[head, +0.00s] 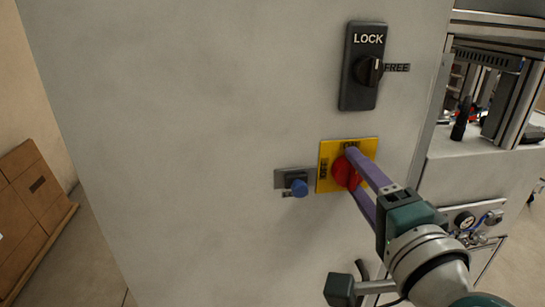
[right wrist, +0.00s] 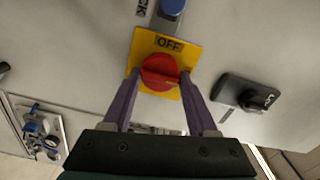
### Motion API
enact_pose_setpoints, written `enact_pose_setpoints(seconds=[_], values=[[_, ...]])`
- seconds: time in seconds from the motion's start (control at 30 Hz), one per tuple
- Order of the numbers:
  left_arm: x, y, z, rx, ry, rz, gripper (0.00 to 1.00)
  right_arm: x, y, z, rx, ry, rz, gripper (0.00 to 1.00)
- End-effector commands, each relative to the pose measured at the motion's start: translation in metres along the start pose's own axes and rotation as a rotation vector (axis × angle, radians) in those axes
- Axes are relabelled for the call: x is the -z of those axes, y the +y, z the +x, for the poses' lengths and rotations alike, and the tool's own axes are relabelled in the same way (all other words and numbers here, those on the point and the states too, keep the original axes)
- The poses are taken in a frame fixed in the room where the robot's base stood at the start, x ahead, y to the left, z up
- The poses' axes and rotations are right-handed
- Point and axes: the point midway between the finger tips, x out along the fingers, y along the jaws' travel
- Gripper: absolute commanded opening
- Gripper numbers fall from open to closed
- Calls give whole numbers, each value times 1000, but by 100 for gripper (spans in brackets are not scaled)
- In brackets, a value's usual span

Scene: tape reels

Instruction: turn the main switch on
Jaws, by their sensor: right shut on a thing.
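The main switch is a red rotary knob (head: 343,174) on a yellow plate (head: 328,153) on the grey cabinet face. The plate has OFF at its left and a label at its top, partly hidden by a finger. My right gripper (head: 352,170) has its long purple fingers at the knob, shut on it. In the right wrist view the fingers stand on either side of the red knob (right wrist: 160,72), with the OFF label above it on the yellow plate (right wrist: 185,48). The knob's exact angle is hard to tell. My left gripper is not in view.
A black LOCK/FREE switch (head: 363,66) sits above the main switch. A blue knob (head: 299,187) on a small grey plate is just left of it. Machine framing (head: 485,80) and a gauge (head: 464,220) are at right. Cardboard boxes (head: 30,195) stand at far left.

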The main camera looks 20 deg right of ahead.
Motion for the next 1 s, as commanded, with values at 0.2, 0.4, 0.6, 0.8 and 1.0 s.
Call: enact_pose_setpoints(seconds=[0.2, 0.4, 0.6, 0.8, 1.0], values=[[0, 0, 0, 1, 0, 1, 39, 0, 0, 0, 1, 1, 29, 3], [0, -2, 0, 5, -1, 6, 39, 0, 0, 0, 1, 1, 31, 3], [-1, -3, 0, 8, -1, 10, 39, 0, 0, 0, 1, 1, 30, 62], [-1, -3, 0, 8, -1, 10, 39, 0, 0, 0, 0, 1, 30, 85], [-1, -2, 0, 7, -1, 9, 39, 0, 0, 0, 0, 0, 29, 89]])
